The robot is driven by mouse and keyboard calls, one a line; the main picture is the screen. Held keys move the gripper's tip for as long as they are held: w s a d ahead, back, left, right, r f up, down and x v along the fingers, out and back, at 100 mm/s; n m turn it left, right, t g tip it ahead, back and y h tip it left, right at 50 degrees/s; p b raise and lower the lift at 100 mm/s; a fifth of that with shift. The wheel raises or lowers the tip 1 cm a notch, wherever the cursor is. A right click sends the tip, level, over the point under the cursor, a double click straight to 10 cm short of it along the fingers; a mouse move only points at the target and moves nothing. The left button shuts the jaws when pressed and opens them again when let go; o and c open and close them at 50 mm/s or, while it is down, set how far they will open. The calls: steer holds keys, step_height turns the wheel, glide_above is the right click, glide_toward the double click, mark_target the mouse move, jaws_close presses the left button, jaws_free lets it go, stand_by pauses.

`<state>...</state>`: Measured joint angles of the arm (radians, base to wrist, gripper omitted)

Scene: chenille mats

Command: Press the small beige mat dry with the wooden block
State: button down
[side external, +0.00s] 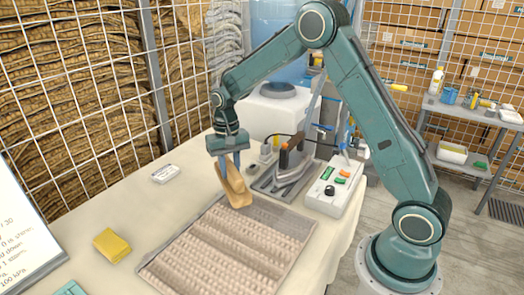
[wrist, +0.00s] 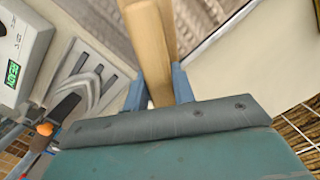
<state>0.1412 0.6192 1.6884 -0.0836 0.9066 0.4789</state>
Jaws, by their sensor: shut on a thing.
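The beige mat (side external: 225,250), with a bumpy chenille surface, lies flat on the cream-covered table, and part of it shows at the top of the wrist view (wrist: 88,18). My gripper (side external: 232,163) is over the mat's far edge and is shut on the wooden block (side external: 235,187). The block is light brown and hangs tilted below the fingers. Its lower end is at the mat's far corner; I cannot tell whether it touches. In the wrist view the block (wrist: 152,45) sits between the two blue fingers (wrist: 160,88).
Right of the block are a grey tray (side external: 270,185) with metal tools and a white control box (side external: 335,187) with coloured buttons. A yellow sponge (side external: 112,245) and a small white label (side external: 166,174) lie left. A white board (side external: 22,235) stands front left. The table between them is clear.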

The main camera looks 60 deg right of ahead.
steer(key=s+d+n, duration=0.3)
steer(key=s+n, duration=0.3)
steer(key=s, duration=0.4)
steer(key=shift+f+g+h, duration=0.25)
steer(key=shift+g+h, duration=0.05)
steer(key=shift+f, duration=0.1)
steer(key=shift+f, duration=2.35)
steer(key=shift+s+f, duration=0.1)
steer(key=shift+f, duration=0.65)
stand_by(1.5)
step_height(320, 180, up, 6)
steer(key=shift+r, duration=0.15)
stand_by(0.8)
steer(key=shift+a, duration=0.1)
steer(key=a, duration=0.9)
